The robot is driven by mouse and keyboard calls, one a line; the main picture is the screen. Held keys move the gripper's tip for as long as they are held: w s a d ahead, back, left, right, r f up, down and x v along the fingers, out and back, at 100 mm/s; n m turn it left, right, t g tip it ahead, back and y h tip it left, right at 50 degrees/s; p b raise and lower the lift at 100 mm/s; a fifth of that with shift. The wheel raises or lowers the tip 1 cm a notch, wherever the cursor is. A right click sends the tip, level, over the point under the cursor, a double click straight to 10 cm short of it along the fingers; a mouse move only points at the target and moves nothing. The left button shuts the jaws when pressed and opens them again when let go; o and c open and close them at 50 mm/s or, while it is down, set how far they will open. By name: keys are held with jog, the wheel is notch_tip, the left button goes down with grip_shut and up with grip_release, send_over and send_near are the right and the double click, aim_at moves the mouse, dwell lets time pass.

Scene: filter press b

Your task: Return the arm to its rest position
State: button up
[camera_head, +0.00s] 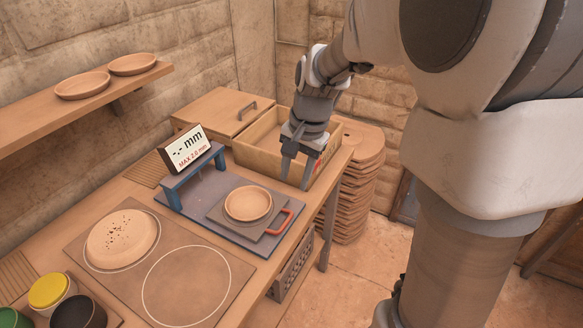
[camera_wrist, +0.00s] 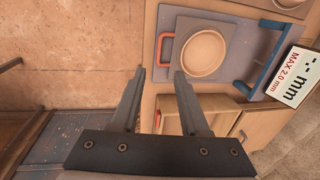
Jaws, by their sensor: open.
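My gripper (camera_head: 298,172) hangs from my bent arm over the right edge of the workbench, beside the open wooden box. Its two fingers point down, are spread apart and hold nothing. In the wrist view my gripper (camera_wrist: 158,75) shows the same two parted fingers, with floor and bench edge beyond them. My upper arm fills the right side of the head view.
A measuring stand (camera_head: 240,200) holds a shallow dish (camera_head: 248,204) on a plate with a red handle (camera_head: 280,221); its display (camera_head: 187,149) reads "-.- mm". An open box (camera_head: 262,143) and stacked boards (camera_head: 360,170) are near my gripper. A shelf (camera_head: 50,118) holds two dishes.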

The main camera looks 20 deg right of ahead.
jog(key=s+r+n+t, duration=0.1)
jog(key=s+r+n, duration=0.2)
jog(key=s, duration=0.3)
jog(key=s+r+n+t+h, duration=0.1)
jog(key=s+r+n, duration=0.2)
jog(key=s, duration=0.3)
jog(key=s+a+r+n+t, duration=0.1)
jog(key=s+r+n+t, duration=0.1)
jog(key=s, duration=0.4)
jog(key=shift+r+n, duration=0.4)
jog(key=shift+r, duration=0.05)
